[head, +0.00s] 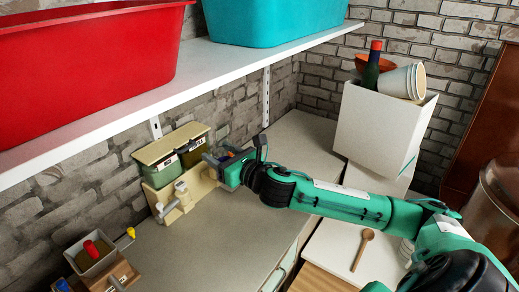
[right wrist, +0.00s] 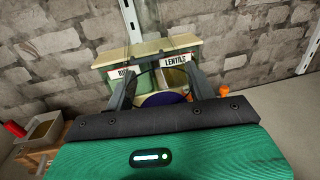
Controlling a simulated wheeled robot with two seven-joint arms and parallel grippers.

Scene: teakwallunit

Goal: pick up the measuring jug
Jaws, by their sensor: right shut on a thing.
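My right gripper (head: 218,164) is in front of the two-bin dispenser at the back wall. In the right wrist view its two fingers (right wrist: 160,76) stand apart on either side of a thing mostly hidden by the gripper. A dark blue-purple rounded part (right wrist: 162,99) shows low between the fingers. I take the held thing to be the measuring jug, but its full shape and whether it touches the counter cannot be told. My left gripper is not in view.
The dispenser (head: 165,150), labelled with lentils, stands close behind the gripper. A shelf (head: 200,75) with red (head: 90,50) and teal (head: 275,20) tubs hangs above. A white box (head: 375,125) stands right; a wooden spoon (head: 363,245) lies near front. The counter's middle (head: 215,235) is clear.

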